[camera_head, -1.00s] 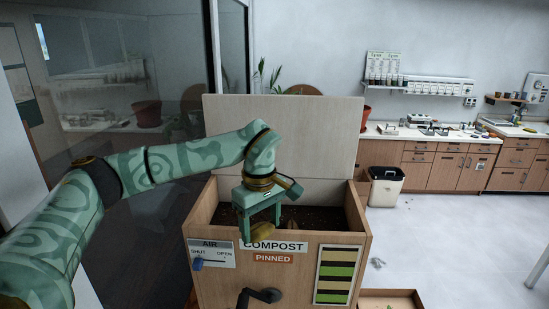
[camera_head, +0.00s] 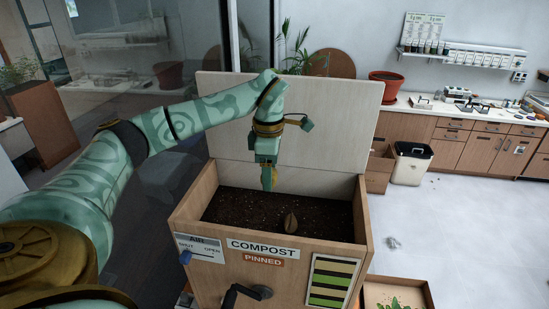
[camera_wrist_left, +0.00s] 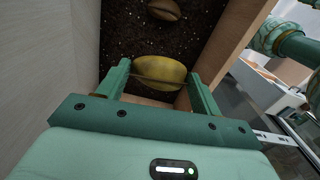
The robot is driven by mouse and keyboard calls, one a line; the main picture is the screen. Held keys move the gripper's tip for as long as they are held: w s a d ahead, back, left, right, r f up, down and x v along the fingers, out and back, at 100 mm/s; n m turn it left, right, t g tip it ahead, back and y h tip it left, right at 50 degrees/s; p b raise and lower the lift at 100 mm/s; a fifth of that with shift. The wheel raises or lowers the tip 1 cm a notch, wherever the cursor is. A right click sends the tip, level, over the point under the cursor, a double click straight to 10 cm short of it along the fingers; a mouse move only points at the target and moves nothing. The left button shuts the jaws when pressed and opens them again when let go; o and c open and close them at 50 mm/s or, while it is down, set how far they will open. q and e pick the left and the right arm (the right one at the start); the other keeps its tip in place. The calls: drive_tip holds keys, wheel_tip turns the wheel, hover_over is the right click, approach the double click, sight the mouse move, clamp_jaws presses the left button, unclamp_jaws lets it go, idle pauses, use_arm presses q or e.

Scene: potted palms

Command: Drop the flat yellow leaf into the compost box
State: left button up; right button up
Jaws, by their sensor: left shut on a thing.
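The compost box (camera_head: 210,265) stands open in front of me, its lid raised at the back and dark soil inside. My left gripper (camera_head: 268,182) points down over the rear part of the box. It is shut on the flat yellow leaf (camera_wrist_left: 158,72), which sits between the two fingers in the left wrist view, with soil beyond it. In the head view the gripper mostly hides the leaf. A brown leaf (camera_head: 290,222) lies on the soil; it also shows in the wrist view (camera_wrist_left: 165,10). My right gripper is not in view.
The raised lid (camera_head: 325,120) stands close behind my left gripper. The box front has a vent slider and a dark crank (camera_head: 243,294). A low wooden tray with green leaves (camera_head: 395,303) is at lower right. A white bin (camera_head: 410,163) stands by the cabinets.

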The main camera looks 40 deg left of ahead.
use_arm(q)
wheel_tip(320, 180, down, 3)
drive_tip(key=shift+s+r, duration=0.1)
drive_tip(key=shift+w+f, duration=0.25)
drive_tip(key=shift+f, duration=0.05)
drive_tip(key=shift+w, duration=0.1)
drive_tip(key=shift+s, duration=0.2)
drive_tip(key=o, duration=0.8)
drive_tip(key=shift+s, duration=0.1)
drive_tip(key=shift+o, duration=1.2)
wheel_tip(320, 180, up, 16)
drive_tip(key=shift+r, duration=0.15)
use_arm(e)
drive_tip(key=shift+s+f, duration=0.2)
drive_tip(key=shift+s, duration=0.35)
